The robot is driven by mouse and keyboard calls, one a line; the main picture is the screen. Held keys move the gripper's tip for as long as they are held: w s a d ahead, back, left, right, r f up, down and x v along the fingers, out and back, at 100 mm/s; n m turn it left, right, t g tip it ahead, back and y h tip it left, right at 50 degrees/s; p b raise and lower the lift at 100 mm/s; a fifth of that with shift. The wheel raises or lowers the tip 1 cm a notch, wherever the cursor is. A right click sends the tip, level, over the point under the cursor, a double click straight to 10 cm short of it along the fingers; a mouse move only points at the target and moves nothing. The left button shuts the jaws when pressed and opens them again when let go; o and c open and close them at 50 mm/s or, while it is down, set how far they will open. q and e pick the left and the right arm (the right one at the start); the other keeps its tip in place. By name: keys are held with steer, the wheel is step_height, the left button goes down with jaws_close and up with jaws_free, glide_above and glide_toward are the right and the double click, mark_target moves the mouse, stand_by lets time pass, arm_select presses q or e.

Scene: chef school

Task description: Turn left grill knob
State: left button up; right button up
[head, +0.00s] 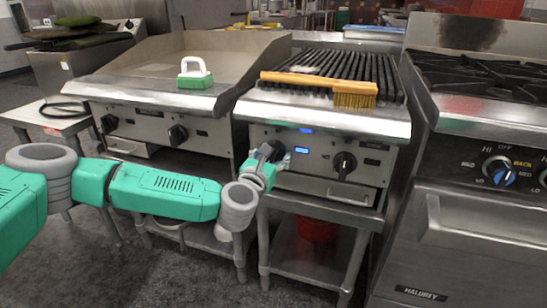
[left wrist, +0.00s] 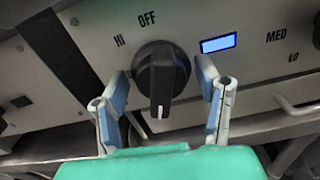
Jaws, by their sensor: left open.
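The grill (head: 330,125) stands in the middle of the head view, with two black knobs on its front panel. My left gripper (head: 275,160) is at its left knob (head: 270,150), which it partly covers. In the left wrist view, the left knob (left wrist: 162,80) is black and round with a raised grip bar, whose white mark points down. My left gripper (left wrist: 163,100) is open, with one finger on each side of the knob and gaps between. The right knob (head: 344,163) is clear of my arm. My right gripper is not in view.
A griddle (head: 180,90) with its own knobs stands left of the grill. A wood-handled brush (head: 320,83) lies on the grill top. A range (head: 480,150) with blue-marked knobs stands at the right. A red bucket (head: 318,230) sits on the shelf below.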

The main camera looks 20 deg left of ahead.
arm_select(q)
steer(key=shift+w, duration=0.3)
steer(key=c, duration=0.9)
